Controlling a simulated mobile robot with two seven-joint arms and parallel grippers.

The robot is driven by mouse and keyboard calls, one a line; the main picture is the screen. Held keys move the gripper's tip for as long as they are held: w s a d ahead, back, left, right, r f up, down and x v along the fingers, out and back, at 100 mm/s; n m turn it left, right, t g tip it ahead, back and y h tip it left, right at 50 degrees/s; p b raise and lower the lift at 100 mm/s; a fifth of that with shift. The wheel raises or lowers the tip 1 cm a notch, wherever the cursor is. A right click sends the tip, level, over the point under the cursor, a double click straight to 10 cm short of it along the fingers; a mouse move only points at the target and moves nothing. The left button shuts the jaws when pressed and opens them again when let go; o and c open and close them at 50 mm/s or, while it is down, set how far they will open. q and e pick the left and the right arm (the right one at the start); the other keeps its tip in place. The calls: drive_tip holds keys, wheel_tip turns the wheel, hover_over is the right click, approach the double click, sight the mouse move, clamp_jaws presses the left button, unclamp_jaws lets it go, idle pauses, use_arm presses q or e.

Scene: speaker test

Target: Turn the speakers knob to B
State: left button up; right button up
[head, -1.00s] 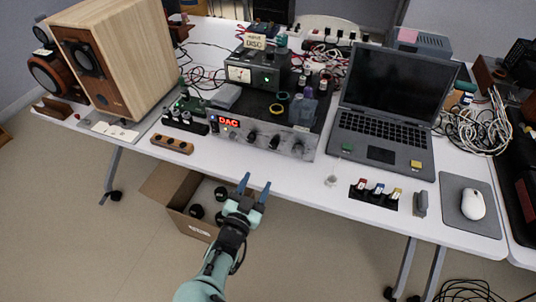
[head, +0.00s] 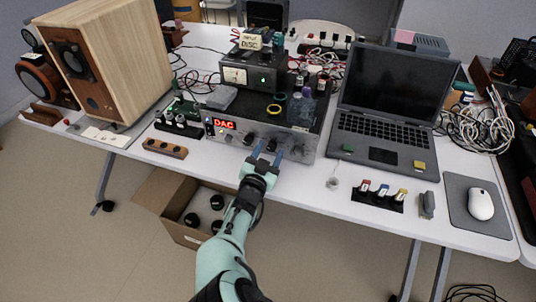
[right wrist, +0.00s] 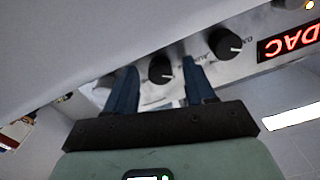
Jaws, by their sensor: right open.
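The silver-fronted unit (head: 235,137) with a red "DAC" display stands at the table's front edge, with a row of black knobs on its face. My right gripper (head: 267,153) is open in front of this panel, fingers pointing at it. In the right wrist view the panel appears upside down, and the middle knob (right wrist: 160,68) lies between the two fingers (right wrist: 160,84). I cannot tell whether the fingers touch it. Another knob (right wrist: 224,43) is between it and the display, outside the fingers. The knob labels are too small to read. My left gripper is not in view.
A large wooden speaker (head: 135,60) is at the left. An open cardboard box (head: 168,190) sits on the floor below the table edge.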

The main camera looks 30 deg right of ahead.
clamp_jaws()
